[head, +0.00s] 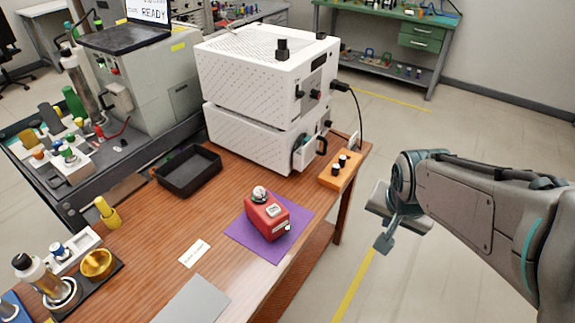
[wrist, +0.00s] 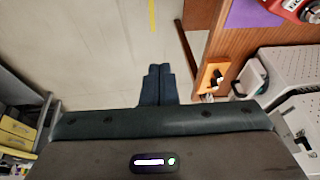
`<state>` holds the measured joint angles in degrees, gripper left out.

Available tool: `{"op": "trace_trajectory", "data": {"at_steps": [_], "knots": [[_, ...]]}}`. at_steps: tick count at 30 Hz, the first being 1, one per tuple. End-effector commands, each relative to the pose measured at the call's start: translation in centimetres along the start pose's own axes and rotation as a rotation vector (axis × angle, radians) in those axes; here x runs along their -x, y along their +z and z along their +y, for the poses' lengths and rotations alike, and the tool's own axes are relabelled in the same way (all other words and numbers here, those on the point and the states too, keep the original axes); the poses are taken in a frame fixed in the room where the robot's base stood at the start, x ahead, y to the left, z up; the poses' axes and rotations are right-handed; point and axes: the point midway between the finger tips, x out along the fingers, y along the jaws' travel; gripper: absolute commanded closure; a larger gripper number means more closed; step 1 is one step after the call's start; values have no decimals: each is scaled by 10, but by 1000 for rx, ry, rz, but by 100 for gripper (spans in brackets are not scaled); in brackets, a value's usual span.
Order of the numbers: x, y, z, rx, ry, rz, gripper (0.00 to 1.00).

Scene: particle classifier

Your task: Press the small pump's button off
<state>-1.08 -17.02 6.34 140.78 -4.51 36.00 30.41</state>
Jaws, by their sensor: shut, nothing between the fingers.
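The small pump (head: 267,216) is a red box with a silver round part on top and a pale square panel on its upper face. It sits on a purple mat (head: 243,237) near the table's right edge. In the wrist view part of the red pump (wrist: 290,5) shows at the top right corner, on the purple mat (wrist: 245,15). I cannot tell the button's state. My gripper (head: 384,243) is right of the table, over the floor and apart from the pump. Its fingers (wrist: 156,84) are together and empty in the wrist view.
A white two-part machine (head: 258,137) stands behind the pump. An orange block with black knobs (head: 338,172) is at the table's right edge. A black tray (head: 187,172), a card (head: 194,253) and a grey plate (head: 192,302) lie left. Floor between table and gripper is clear.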

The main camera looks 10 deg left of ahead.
Motion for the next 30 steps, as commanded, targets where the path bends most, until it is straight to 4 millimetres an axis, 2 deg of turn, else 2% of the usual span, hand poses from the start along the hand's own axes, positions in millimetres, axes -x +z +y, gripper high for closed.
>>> {"op": "trace_trajectory", "data": {"at_steps": [6, 13, 20, 24, 30], "knots": [[-18, -26, -48, -218, -68, 45, 100], [-39, -38, -106, -462, -191, 38, 100], [-56, -34, -168, -722, -336, -49, 100], [-63, -26, -206, -886, -421, -144, 100], [-68, -10, -250, -1091, -507, -298, 100]]}}
